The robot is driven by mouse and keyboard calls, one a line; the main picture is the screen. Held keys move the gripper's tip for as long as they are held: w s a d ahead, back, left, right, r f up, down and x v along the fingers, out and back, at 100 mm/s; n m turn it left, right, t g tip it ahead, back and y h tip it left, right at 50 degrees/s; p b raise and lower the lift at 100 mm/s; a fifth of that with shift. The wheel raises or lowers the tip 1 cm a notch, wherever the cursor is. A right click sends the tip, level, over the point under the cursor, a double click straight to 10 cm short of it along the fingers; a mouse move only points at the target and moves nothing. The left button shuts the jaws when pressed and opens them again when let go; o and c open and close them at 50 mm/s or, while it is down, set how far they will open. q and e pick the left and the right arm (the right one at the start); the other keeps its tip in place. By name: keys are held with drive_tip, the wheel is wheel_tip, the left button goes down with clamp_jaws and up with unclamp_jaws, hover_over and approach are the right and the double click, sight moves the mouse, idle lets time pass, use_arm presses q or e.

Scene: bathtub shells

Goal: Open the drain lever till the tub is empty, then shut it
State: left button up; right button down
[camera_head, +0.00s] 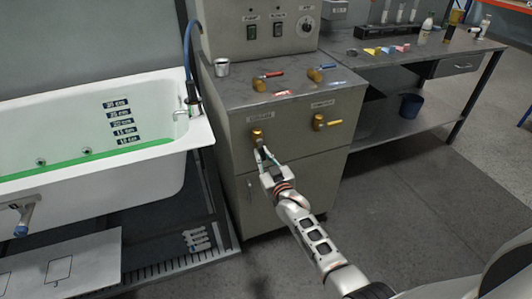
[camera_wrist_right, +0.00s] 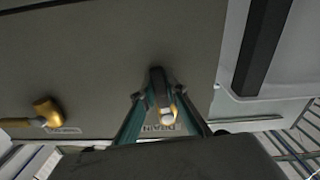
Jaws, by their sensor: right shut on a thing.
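The drain lever is on the left of the cabinet front, with a brass valve body (camera_head: 257,133) and a dark handle. My right gripper (camera_head: 262,153) is shut on this handle, just below the brass body. In the right wrist view the dark handle (camera_wrist_right: 157,78) stands between the fingers of the gripper (camera_wrist_right: 158,98), with a label partly hidden behind them. The white tub (camera_head: 190,136) is at the left, with level labels (camera_head: 122,122) on its inner wall. A green band (camera_head: 85,160) runs low along that wall; I cannot tell how much water is inside. My left gripper is out of view.
A metal cup (camera_head: 222,67) and two more levers are on the cabinet top (camera_head: 245,92). Dark floor (camera_head: 400,190) lies clear at the right.

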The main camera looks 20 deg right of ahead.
drive_tip(key=shift+a+m, duration=0.45)
drive_tip(key=shift+m, duration=0.35)
drive_tip(key=c, duration=2)
unclamp_jaws()
drive_tip(key=shift+s, duration=0.1)
drive_tip(key=s, duration=1.2)
drive_tip(key=shift+d, duration=0.15)
